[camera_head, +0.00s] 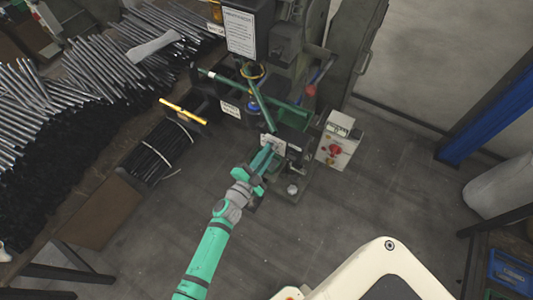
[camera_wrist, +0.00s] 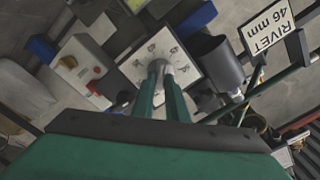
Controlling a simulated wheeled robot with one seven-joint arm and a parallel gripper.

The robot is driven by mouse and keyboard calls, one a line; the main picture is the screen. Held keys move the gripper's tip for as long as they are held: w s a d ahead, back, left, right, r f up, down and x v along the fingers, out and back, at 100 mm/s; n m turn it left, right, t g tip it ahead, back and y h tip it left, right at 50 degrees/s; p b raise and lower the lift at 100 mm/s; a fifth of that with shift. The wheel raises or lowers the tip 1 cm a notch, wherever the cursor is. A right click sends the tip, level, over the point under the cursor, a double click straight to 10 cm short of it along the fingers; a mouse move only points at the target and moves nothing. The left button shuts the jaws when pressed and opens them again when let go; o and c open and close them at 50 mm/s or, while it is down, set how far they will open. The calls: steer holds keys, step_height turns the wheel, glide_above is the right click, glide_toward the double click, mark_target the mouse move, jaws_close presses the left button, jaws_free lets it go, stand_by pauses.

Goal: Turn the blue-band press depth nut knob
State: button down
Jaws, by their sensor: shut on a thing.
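The depth nut knob is mostly hidden between my fingers, at the middle of a white plate with dark markings (camera_wrist: 152,45) in the wrist view. The plate (camera_head: 273,143) shows small on the front of the press in the head view. My gripper (camera_wrist: 160,68) has its two green fingers close together, reaching to the plate, shut on the knob. In the head view my gripper (camera_head: 266,155) is at the lower front of the press (camera_head: 292,145). The knob's turn angle cannot be read.
A pale control box (camera_head: 338,140) with a red button stands close right of my gripper. A RIVET 46 mm sign (camera_wrist: 266,30) and a dark cup (camera_wrist: 217,62) are near the plate. A green bar (camera_head: 262,105) slants above. Rods (camera_head: 105,65) lie left; open floor is right.

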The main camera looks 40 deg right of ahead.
steer(key=shift+s, duration=0.1)
steer(key=c, duration=1.8)
jaws_free()
steer(key=shift+o, duration=0.2)
steer(key=shift+a, duration=0.1)
steer(key=v, duration=1)
steer(key=shift+a, duration=0.3)
steer(key=shift+s+a, duration=0.1)
